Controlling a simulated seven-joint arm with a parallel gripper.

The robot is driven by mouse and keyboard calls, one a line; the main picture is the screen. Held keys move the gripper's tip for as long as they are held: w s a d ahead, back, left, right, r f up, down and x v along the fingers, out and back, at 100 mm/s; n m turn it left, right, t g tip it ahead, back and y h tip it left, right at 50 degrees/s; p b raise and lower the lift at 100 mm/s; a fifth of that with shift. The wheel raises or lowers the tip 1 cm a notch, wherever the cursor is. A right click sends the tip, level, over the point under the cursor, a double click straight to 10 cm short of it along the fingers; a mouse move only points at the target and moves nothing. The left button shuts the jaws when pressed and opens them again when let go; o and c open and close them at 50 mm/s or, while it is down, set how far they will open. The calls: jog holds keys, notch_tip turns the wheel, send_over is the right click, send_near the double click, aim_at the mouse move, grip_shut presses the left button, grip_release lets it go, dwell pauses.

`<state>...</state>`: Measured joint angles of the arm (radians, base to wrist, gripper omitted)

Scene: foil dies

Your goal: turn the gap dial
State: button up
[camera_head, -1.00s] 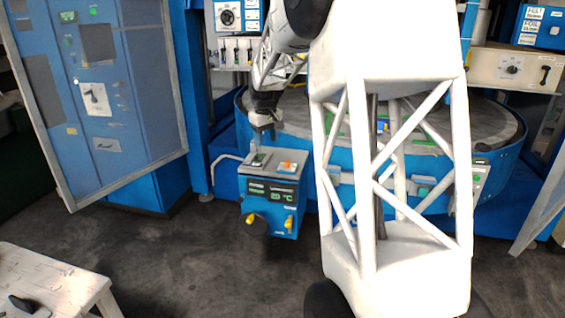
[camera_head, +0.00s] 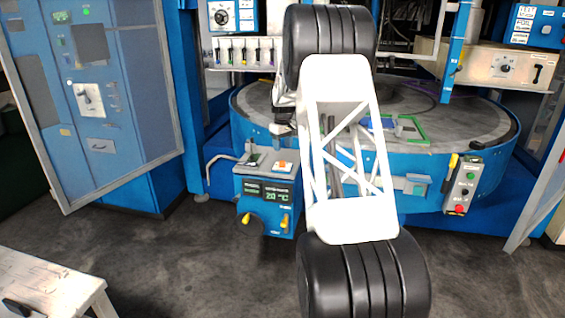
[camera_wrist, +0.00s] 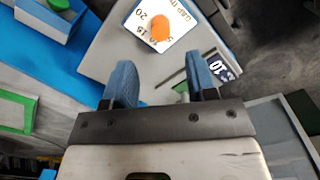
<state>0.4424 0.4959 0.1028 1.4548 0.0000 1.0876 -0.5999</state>
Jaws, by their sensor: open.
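The gap dial is an orange knob (camera_wrist: 160,27) on a white plate (camera_wrist: 138,14) with printed numbers and partly cut-off "GAP" lettering, at the top of the wrist view. In the head view the orange knob (camera_head: 283,166) is small, on top of the blue control box (camera_head: 268,200). My gripper (camera_wrist: 159,64) is open, with its two blue fingers apart and nothing held between them. The knob lies beyond the fingertips, roughly between their lines, and is not touched. In the head view my arm hides most of the gripper.
The box front has a green-lit display (camera_head: 268,193) and yellow-handled controls (camera_head: 285,221). A large round table (camera_head: 440,135) stands behind, with a button panel (camera_head: 463,185) at its right. A blue cabinet (camera_head: 120,120) stands left and a white bench (camera_head: 50,285) front left.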

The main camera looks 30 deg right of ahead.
aim_at(283, 161)
jog(key=shift+f, duration=0.15)
jog(key=shift+f, duration=3.75)
jog(key=c, duration=0.9)
